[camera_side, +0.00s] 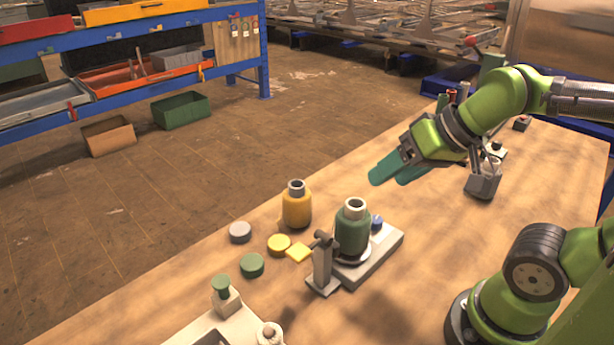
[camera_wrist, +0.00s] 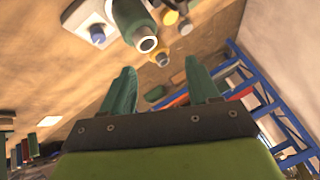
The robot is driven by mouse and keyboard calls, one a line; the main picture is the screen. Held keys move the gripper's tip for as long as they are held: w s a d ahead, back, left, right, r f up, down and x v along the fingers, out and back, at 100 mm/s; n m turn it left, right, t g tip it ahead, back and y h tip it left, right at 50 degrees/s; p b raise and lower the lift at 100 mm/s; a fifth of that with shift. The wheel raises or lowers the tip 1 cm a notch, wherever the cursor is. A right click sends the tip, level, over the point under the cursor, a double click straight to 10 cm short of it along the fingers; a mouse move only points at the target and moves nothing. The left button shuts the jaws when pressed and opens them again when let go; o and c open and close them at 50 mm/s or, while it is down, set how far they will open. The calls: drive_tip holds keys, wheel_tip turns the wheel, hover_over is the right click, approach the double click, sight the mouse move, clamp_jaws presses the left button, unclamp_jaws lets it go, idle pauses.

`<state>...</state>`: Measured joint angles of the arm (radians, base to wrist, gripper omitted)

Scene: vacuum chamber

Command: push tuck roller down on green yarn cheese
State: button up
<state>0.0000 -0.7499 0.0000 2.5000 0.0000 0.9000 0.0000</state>
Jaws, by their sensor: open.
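The green yarn cheese (camera_side: 352,232) stands upright on a grey base plate (camera_side: 380,257), with a pale tube end at its top. A grey post with a short dark head (camera_side: 322,262), which may be the tuck roller, stands at the plate's left end, close beside the cheese. A blue knob (camera_side: 376,222) sits behind the cheese. My gripper (camera_side: 385,174) has green fingers, is open and empty, and is above and to the right of the cheese. In the wrist view, the fingers (camera_wrist: 160,78) are apart and the green cheese (camera_wrist: 130,18) is at the top; the post is not clearly visible there.
A yellow yarn cheese (camera_side: 297,208) stands left of the green one. Grey (camera_side: 240,232), yellow (camera_side: 279,244) and green (camera_side: 252,265) discs lie nearby. A white fixture (camera_side: 215,328) is at the front edge.

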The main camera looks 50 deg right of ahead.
idle(0.3)
drive_tip(key=shift+a+f, duration=0.1)
drive_tip(key=shift+a, duration=0.05)
drive_tip(key=c, duration=0.3)
drive_tip(key=a, duration=0.1)
drive_tip(key=w+a+n+g, duration=0.1)
drive_tip(key=a+f+n+g, duration=0.1)
drive_tip(key=shift+w+a+f+y, duration=0.1)
drive_tip(key=shift+w+a+y, duration=0.2)
drive_tip(key=shift+w+a, duration=0.1)
drive_tip(key=c, duration=0.8)
drive_tip(key=a+n, duration=0.1)
drive_tip(key=w+a+n+g, duration=0.1)
drive_tip(key=n, duration=0.1)
drive_tip(key=w+a+n, duration=0.1)
drive_tip(key=shift+a+f+g, duration=0.2)
drive_tip(key=shift+a+g, duration=0.1)
drive_tip(key=shift+a, duration=0.05)
clamp_jaws()
drive_tip(key=w+a+n+g+h, duration=0.3)
drive_tip(key=a+n, duration=0.5)
drive_tip(key=n, duration=0.9)
drive_tip(key=shift+w+a+r+n+h, duration=0.2)
drive_tip(key=shift+a+n+h, duration=0.1)
drive_tip(key=shift+a+h, duration=0.1)
drive_tip(key=shift+f, duration=0.1)
